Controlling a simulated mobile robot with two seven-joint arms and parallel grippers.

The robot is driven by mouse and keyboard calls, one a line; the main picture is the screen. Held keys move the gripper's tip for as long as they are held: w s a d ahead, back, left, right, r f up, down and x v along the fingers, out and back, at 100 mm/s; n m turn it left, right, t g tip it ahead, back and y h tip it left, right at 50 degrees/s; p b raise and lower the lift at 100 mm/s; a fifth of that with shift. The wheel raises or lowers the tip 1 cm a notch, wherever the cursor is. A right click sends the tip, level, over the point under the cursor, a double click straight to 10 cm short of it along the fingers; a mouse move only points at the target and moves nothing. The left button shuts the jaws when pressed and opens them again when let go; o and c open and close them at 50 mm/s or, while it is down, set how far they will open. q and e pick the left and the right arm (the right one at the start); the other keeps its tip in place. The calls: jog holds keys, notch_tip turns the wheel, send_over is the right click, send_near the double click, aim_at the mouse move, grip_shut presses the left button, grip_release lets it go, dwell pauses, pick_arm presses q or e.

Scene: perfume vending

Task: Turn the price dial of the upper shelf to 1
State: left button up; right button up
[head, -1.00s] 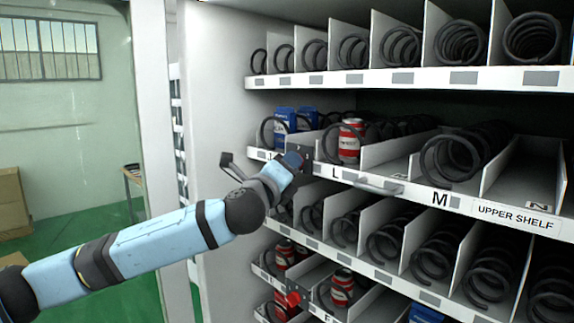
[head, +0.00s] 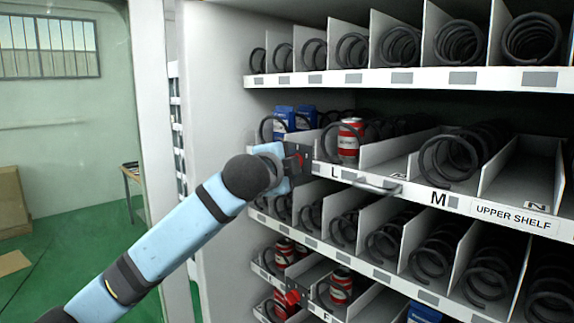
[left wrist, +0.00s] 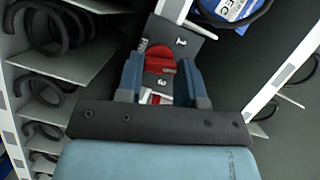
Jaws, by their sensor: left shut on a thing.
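The upper shelf (head: 400,187) has a white front edge with an UPPER SHELF label (head: 513,217) at right. Its price dial is a red knob (head: 299,158) on a dark plate at the left part of the edge. My left gripper (left wrist: 160,80) is shut on the dial. In the head view the gripper (head: 290,162) mostly covers the plate. My right gripper is not in view.
A red-and-white can (head: 349,140) and blue packages (head: 284,118) stand on the upper shelf near the gripper. A handle (head: 371,184) sticks out from the edge. Black coils fill the other shelf lanes.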

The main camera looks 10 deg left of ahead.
pick_arm(q)
jog(key=shift+w+a+r+n+g+h, duration=0.1)
jog(key=shift+n+g+h, duration=0.35)
jog(key=shift+n, duration=0.7)
jog(key=shift+s+a+r+n+g+h, duration=0.15)
jog(key=shift+n+g, duration=0.55)
jog(key=shift+n, duration=0.5)
jog(key=shift+w+d+r+n+g+h, duration=0.15)
jog(key=shift+n+g+h, duration=0.3)
jog(key=shift+n, duration=0.7)
jog(key=shift+a, duration=0.1)
jog(key=o, duration=0.9)
jog(key=shift+w+f, duration=0.1)
